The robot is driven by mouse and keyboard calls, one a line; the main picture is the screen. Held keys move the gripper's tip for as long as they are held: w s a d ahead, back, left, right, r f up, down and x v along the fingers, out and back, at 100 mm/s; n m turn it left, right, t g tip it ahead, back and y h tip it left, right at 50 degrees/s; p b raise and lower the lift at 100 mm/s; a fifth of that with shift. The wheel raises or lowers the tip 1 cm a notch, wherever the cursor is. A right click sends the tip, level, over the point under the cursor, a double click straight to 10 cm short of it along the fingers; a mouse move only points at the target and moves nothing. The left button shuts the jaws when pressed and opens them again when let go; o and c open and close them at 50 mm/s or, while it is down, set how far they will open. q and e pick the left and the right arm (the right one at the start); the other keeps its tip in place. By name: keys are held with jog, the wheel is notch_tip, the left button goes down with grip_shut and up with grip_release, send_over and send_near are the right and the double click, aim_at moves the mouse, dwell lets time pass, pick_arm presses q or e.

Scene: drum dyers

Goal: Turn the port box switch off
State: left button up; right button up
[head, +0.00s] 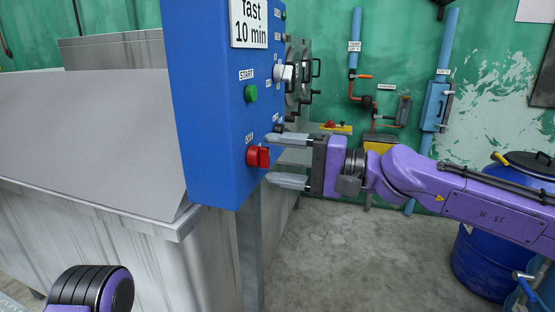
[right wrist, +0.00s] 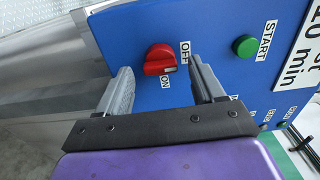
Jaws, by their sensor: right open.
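The blue control box (head: 215,110) carries a red rotary switch (head: 258,156) low on its face. In the right wrist view the red switch (right wrist: 158,58) sits between my fingers, with an OFF label (right wrist: 185,50) and an ON label (right wrist: 165,80) beside it. The knob's pale mark lies near the ON label, but its exact setting is hard to tell. My right gripper (head: 269,158) is open, one finger on each side of the switch, and no contact is visible. My left gripper is out of view; part of my left arm shows at lower left.
A large grey metal tank (head: 95,225) stands at left. The concrete floor (head: 350,245) between is clear.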

jog(key=v, duration=1)
jog(key=shift+w, duration=0.1)
